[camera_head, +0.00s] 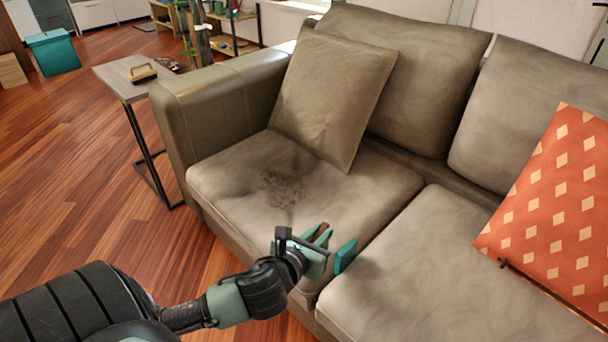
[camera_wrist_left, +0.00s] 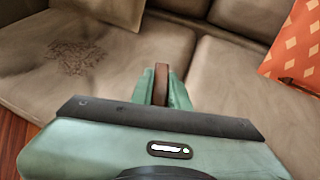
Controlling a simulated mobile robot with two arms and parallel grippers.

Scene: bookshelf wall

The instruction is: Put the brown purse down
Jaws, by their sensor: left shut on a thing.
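The brown purse (camera_wrist_left: 161,84) shows only as a narrow brown strip, upright between the two green fingers of my left gripper (camera_wrist_left: 160,88). In the head view only a small brown edge of the purse (camera_head: 321,229) shows between the fingers; the rest is hidden. My left gripper (camera_head: 334,245) is shut on it, in front of the sofa's left seat cushion (camera_head: 235,180), near the gap between the two seats. I cannot tell whether the purse touches the cushion. My right gripper is not in view.
A grey-brown pillow (camera_head: 335,95) leans at the sofa's left end, and an orange patterned pillow (camera_head: 555,215) lies at the right. A dark stain (camera_head: 282,188) marks the left seat. A side table (camera_head: 125,77) holds a brush-like object (camera_head: 143,73). The right seat's front (camera_head: 430,270) is clear.

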